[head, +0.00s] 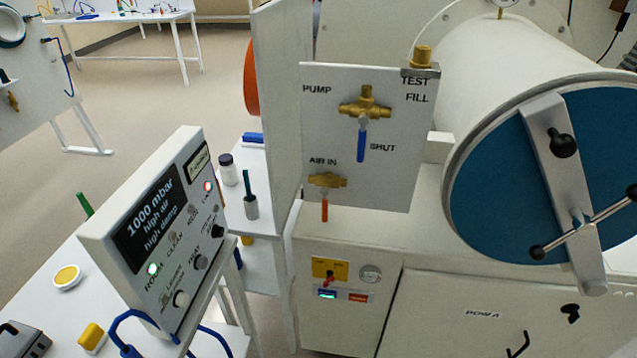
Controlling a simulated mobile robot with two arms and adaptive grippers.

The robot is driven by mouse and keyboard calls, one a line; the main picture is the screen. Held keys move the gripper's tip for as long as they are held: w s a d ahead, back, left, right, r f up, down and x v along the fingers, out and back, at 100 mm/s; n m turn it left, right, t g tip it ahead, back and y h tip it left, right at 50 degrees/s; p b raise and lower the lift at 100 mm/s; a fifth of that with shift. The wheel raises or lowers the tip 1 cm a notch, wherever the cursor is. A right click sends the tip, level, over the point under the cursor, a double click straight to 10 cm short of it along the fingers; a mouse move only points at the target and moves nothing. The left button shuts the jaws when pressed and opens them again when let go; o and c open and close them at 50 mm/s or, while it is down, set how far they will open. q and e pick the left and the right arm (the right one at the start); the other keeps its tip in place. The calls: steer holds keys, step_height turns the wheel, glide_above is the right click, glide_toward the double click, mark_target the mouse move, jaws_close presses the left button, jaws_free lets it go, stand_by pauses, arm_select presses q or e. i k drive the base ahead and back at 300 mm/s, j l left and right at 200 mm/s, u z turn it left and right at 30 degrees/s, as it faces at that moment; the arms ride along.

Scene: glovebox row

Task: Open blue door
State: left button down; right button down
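The blue door (509,182) is the round lid on the end of a large white cylinder (470,60) at the right. It appears closed against the cylinder's rim. A pale metal bar (560,170) crosses its face, with a black knob (562,143) near the top. A spoked handle (578,217) with black ball ends sits at the bar's middle. The door's right edge is cut off by the picture. Neither of my grippers is in view.
A valve panel (395,160) with brass valves and blue and red levers stands left of the door. A cabinet (480,310) lies below. A control box (160,230) reading 1000 mbar stands at left. Open floor (130,120) shows at back left.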

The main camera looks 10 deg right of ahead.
mark_target(512, 190)
steer(key=z, duration=1.6)
